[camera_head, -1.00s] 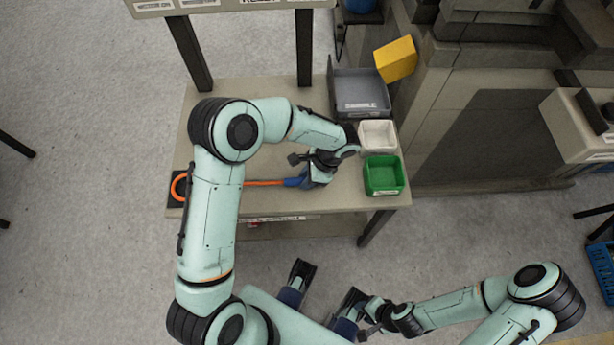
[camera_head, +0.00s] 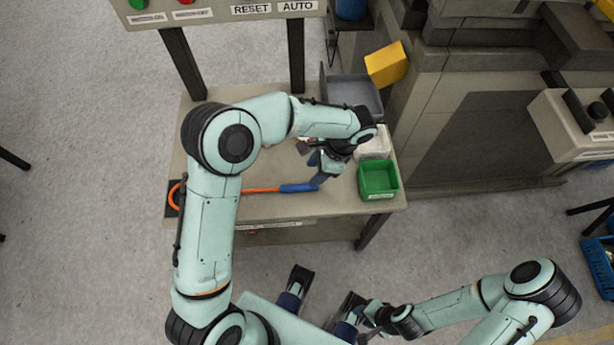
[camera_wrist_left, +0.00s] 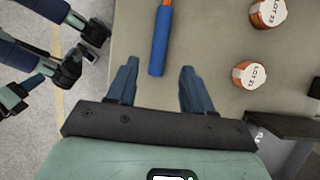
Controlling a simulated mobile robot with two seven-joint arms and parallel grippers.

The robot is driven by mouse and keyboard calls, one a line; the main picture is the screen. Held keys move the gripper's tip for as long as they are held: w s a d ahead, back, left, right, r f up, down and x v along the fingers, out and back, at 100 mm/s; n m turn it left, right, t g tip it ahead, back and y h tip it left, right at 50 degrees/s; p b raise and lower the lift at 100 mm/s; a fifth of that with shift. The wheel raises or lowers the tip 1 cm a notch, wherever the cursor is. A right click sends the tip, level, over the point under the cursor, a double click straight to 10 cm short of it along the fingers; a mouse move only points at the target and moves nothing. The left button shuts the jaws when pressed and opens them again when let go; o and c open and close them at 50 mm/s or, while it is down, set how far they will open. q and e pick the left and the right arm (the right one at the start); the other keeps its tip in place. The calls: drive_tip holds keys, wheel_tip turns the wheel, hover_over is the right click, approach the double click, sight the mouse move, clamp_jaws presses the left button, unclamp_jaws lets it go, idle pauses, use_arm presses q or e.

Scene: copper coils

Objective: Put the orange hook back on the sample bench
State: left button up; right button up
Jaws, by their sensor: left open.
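The orange hook (camera_head: 262,190) lies flat on the sample bench (camera_head: 290,208), its curved end at the left over a dark patch near the bench's left edge. Its blue handle (camera_head: 298,188) points right, and part of the shaft is hidden behind my left arm. My left gripper (camera_head: 317,172) is open by the handle's end. In the left wrist view, the blue handle (camera_wrist_left: 159,48) reaches toward the gap between the open, empty fingers (camera_wrist_left: 158,72). My right gripper (camera_head: 368,324) is low in the head view, away from the bench; its jaws are unclear.
A green bin (camera_head: 378,192), a white bin (camera_head: 374,154) and a grey tray (camera_head: 352,90) line the bench's right side. Two orange-and-white lot-labelled pieces (camera_wrist_left: 268,14) (camera_wrist_left: 249,75) stand right of the handle. A panel with posts rises behind; a yellow box (camera_head: 386,64) is beyond.

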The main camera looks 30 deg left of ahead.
use_arm(q)
drive_tip(key=shift+v, duration=1.7)
use_arm(e)
drive_tip(key=shift+s+r, duration=0.1)
drive_tip(key=shift+r, duration=0.05)
